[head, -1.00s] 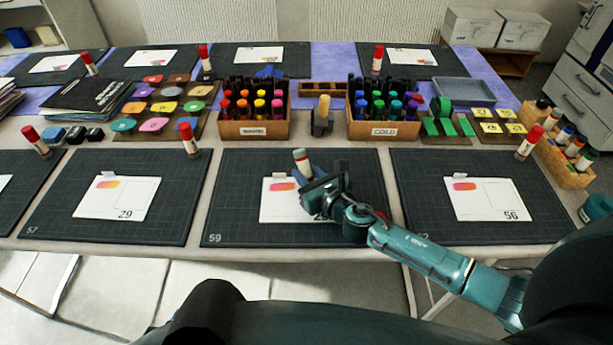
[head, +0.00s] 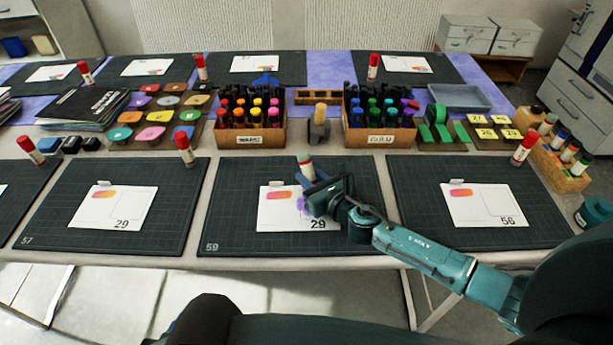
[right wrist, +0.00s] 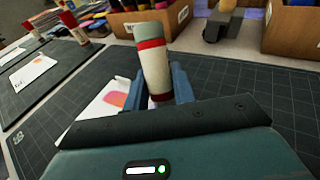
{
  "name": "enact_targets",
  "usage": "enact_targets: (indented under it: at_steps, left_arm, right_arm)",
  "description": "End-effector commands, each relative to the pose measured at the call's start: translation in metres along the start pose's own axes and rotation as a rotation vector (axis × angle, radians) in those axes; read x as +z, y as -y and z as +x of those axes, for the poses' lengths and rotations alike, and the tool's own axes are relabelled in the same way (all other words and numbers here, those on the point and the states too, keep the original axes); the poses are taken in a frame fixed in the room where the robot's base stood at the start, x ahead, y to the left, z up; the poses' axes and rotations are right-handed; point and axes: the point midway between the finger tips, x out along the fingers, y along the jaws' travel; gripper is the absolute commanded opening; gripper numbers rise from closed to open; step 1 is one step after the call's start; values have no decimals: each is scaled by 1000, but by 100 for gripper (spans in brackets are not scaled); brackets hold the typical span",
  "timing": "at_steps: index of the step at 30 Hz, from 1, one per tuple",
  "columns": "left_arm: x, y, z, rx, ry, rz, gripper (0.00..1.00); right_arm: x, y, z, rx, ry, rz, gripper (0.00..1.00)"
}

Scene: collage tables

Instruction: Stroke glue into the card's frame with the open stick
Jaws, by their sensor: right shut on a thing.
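The card (head: 275,220) numbered 29 lies on the dark mat (head: 225,215) marked 59, with an orange-pink patch at its upper left. My right gripper (head: 308,185) is over the card's right part and shut on the glue stick (head: 306,168). In the right wrist view the glue stick (right wrist: 154,65) is white with a red band and a grey-green end up, slightly tilted. My left gripper is out of view.
Mats with cards lie to the left (head: 50,230) and right (head: 420,225). Red-capped glue sticks (head: 185,150) (head: 523,150) stand near them.

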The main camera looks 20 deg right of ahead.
Motion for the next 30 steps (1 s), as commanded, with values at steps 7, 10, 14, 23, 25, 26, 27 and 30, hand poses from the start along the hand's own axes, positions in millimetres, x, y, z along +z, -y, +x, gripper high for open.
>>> enact_targets:
  at_steps: [7, 10, 14, 23, 25, 26, 27, 30]
  left_arm:
    - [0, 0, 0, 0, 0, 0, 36]
    - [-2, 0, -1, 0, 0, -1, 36]
    - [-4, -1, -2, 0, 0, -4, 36]
    - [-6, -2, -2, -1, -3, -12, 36]
    - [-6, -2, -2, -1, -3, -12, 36]
    - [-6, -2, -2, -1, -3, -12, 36]
    - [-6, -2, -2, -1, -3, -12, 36]
    - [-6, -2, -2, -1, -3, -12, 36]
  right_arm:
    - [-2, 5, -6, -2, -4, 0, 6]
    - [-2, 3, -9, -1, -4, 0, 6]
    - [-3, -1, -15, -1, -5, 0, 6]
    - [-5, -6, -21, 0, -3, 0, 6]
    - [-6, -8, -24, 0, -3, 0, 6]
    - [-6, -9, -25, 0, -3, -1, 6]
    - [-7, -10, -27, 0, -3, 0, 6]
    - [-8, -12, -30, 0, -3, 1, 6]
